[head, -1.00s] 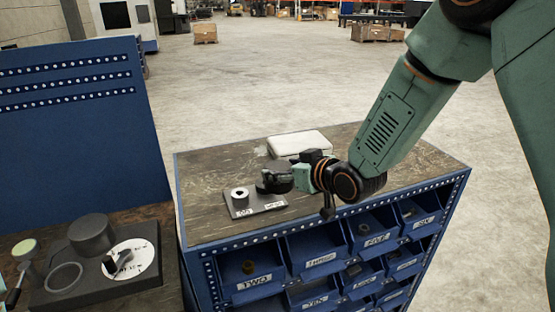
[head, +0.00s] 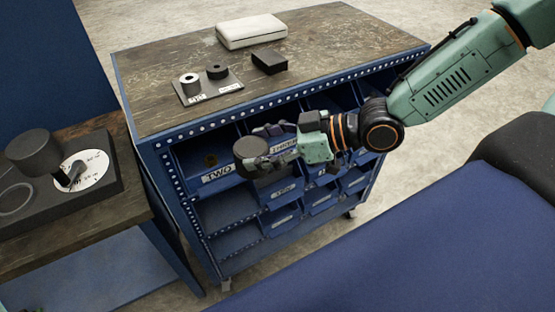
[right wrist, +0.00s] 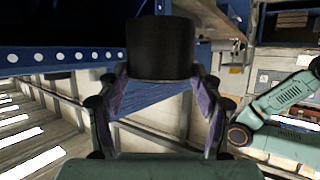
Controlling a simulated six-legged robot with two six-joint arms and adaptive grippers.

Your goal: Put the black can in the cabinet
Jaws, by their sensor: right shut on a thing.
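The black can (head: 251,153) is a dark short cylinder. My right gripper (head: 268,155) is shut on it and holds it in front of the cabinet's bins. In the right wrist view the can (right wrist: 160,48) sits between the fingertips of the right gripper (right wrist: 160,80). The blue cabinet (head: 160,165) has a worn wooden top and rows of blue labelled bins. The bin labelled TWO (head: 217,176) is left of the can and holds a small dark part. The gripper and can partly hide the bins behind them. My left gripper is not in view.
On the cabinet top are a white case (head: 251,32), a black box (head: 269,61) and a plate (head: 211,93) bearing a silver and a black cylinder. At left a bench (head: 135,205) bears a black device (head: 105,190). Open shelf space (head: 228,220) shows below bin TWO.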

